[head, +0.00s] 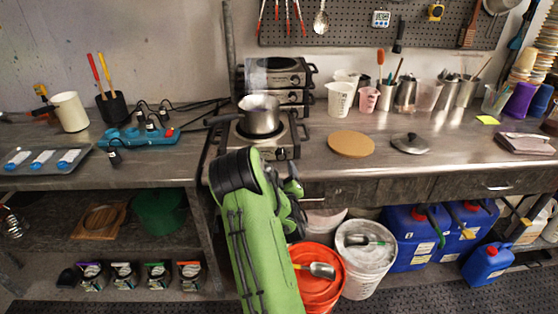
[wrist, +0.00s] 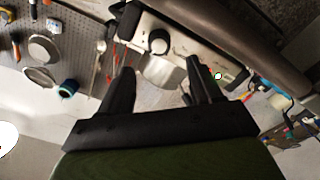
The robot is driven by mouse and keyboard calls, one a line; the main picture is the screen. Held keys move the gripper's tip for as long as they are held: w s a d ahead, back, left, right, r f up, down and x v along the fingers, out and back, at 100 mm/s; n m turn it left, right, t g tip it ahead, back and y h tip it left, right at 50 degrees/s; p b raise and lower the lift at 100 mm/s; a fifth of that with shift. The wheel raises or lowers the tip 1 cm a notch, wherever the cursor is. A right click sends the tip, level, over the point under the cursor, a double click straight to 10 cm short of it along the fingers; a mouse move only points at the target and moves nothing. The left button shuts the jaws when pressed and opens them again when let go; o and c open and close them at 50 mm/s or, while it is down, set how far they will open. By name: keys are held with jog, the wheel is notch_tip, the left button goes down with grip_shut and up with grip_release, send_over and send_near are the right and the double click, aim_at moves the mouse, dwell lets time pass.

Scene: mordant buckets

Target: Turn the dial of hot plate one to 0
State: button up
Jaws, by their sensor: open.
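A hot plate (head: 294,153) with a steel saucepan (head: 260,117) on it stands at the front of the bench in the head view; my green arm covers part of its front. In the wrist view, a pale hot plate panel (wrist: 186,48) carries a round black dial (wrist: 158,41). My gripper (wrist: 162,70) is open, its two black fingers apart, below the dial in the picture. Nothing shows between the fingers except background; contact with the dial cannot be made out. The dial's setting is too small to read. I cannot read which hot plate is numbered one.
More hot plates (head: 275,72) are stacked behind the saucepan. A cork mat (head: 351,144) and a lid (head: 410,142) lie to the right. A blue power strip (head: 138,135) lies to the left. An orange bucket (head: 318,285) and a white bucket (head: 365,270) stand below the bench.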

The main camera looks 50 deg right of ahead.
aim_at(281, 157)
jog(key=b+x, duration=0.1)
jog(key=x, duration=0.7)
jog(key=c, duration=1)
jog(key=shift+c, duration=0.2)
